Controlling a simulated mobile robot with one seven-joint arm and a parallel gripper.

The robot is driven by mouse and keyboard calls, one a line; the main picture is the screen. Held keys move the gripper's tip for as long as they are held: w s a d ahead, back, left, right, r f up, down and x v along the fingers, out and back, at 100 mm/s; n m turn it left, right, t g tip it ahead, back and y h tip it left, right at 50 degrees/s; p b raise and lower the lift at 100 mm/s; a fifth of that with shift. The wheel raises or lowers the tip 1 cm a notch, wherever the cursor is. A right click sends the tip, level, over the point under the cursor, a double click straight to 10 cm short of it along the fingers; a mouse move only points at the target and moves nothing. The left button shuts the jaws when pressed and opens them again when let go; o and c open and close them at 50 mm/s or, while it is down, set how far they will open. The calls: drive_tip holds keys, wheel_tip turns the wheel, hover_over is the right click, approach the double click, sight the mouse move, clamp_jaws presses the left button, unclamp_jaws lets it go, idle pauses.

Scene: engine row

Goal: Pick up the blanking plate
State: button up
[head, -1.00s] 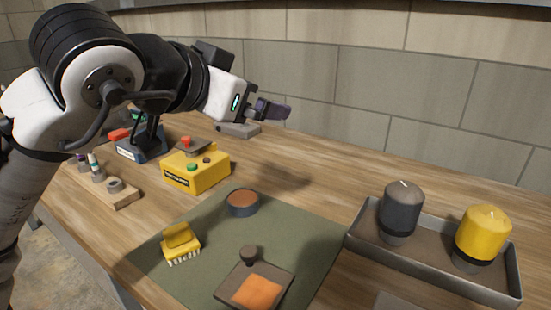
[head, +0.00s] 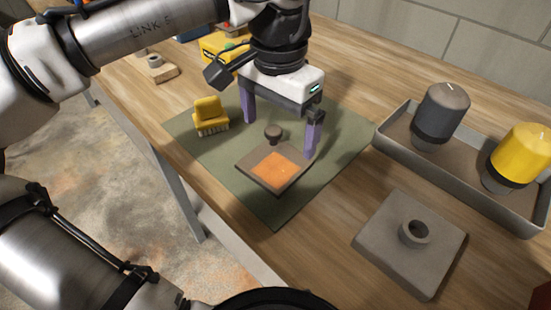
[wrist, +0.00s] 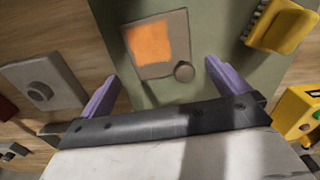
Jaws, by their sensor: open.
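The blanking plate looks to be the flat, dark square plate (head: 275,147) with an orange patch on top and a small round knob (head: 273,130) at one edge. It lies on the green mat (head: 275,212). In the wrist view the plate (wrist: 133,60) shows ahead of my fingers, with its knob (wrist: 184,72) between their lines. My gripper (head: 279,138) is open and empty, pointing down above the mat. Its two purple fingers stand on either side of the knob in the picture; I see no contact. My gripper (wrist: 162,72) also looks open in the wrist view.
A yellow brush (head: 210,116) lies left on the mat. A grey square block (head: 390,248) with a raised ring is at the right. Behind it, a tray (head: 400,155) holds a grey and a yellow cylinder. A yellow button box (head: 215,46) stands behind my gripper.

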sight(276, 160)
drive_tip(key=shift+a+f, duration=0.15)
drive_tip(key=shift+f, duration=3)
drive_tip(key=shift+s, duration=0.1)
drive_tip(key=shift+c, duration=0.3)
drive_tip(key=shift+r, duration=0.1)
drive_tip(key=c, duration=1.2)
